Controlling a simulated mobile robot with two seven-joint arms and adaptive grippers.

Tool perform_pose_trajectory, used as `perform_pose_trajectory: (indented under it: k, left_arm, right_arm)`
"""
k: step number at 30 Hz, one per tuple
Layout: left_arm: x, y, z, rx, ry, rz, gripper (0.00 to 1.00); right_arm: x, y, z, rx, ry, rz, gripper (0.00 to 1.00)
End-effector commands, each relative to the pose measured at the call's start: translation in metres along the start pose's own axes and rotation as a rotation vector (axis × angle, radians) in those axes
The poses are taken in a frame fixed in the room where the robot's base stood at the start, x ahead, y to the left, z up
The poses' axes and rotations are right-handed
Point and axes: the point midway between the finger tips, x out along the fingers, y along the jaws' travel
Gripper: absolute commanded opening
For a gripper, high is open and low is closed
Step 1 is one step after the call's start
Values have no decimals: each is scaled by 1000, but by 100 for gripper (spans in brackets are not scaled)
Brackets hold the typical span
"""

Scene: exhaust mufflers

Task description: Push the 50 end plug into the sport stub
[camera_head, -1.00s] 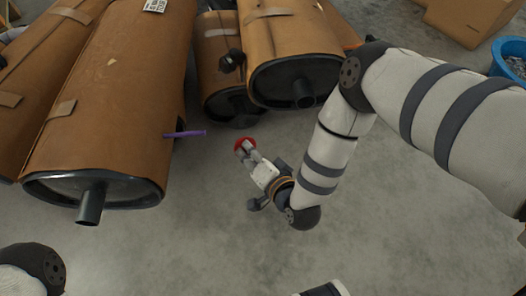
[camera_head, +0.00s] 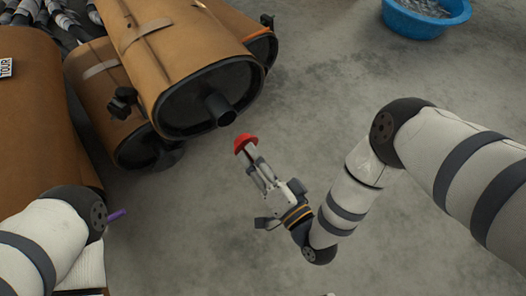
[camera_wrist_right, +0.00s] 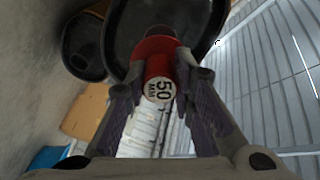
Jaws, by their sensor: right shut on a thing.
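The 50 end plug (camera_head: 244,141) is red, with a wide flange; in the right wrist view its pale end face (camera_wrist_right: 158,90) reads "50 MM". My right gripper (camera_head: 254,163) is shut on it, the fingers also showing in the wrist view (camera_wrist_right: 160,94). A dark pipe stub (camera_head: 221,110) sticks out of the black end of a brown muffler (camera_head: 188,62); no label showing tells whether it is the sport one. The plug is just below and right of the stub's mouth, apart from it in the head view. My left gripper is out of view.
Another brown muffler (camera_head: 104,92) lies behind on the left. A large one marked "TOUR" (camera_head: 30,110) is at the left edge, with a purple rod (camera_head: 117,214) near my left arm. A blue tub (camera_head: 424,20) stands at top right. The grey floor between is clear.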

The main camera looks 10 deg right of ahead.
Motion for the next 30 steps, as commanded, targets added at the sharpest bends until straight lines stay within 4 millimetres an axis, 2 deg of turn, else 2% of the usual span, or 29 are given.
perform_pose_trajectory:
  k: [13,24,30]
  left_arm:
    - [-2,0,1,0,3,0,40]
    - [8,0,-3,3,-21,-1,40]
    - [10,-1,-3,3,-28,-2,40]
  right_arm:
    - [-1,-3,2,-8,-2,-12,0]
    - [40,0,3,-6,-2,-11,0]
    - [54,-1,3,-6,-3,-10,0]
